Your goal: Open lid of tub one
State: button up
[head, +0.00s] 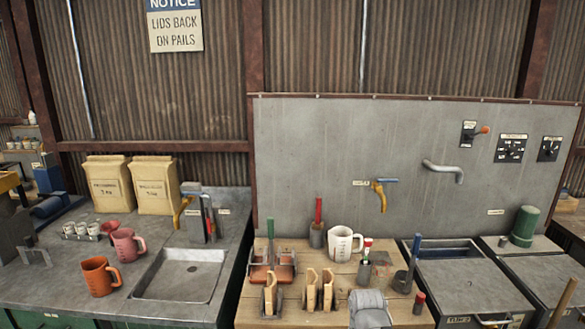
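Two grey metal tubs stand at the right. The nearer-left tub (470,285) has a flat grey lid, a bar handle (493,320) at its front edge and a small label that I cannot read surely. A dark, bluish recess (447,249) shows behind that lid. The other tub (545,275) is beside it on the right, partly cut off by the frame; its top looks covered. I cannot tell from the labels which is tub one. My gripper is not recognisable in the head view.
A green cylinder (524,226) stands behind the right tub. A wooden bench (335,275) left of the tubs holds a white jug (344,243), brushes and wooden blocks. A spout (444,171) juts from the back panel.

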aim_at(547, 276)
jog(key=z, duration=1.6)
jog(key=i, duration=1.05)
jog(key=z, duration=0.25)
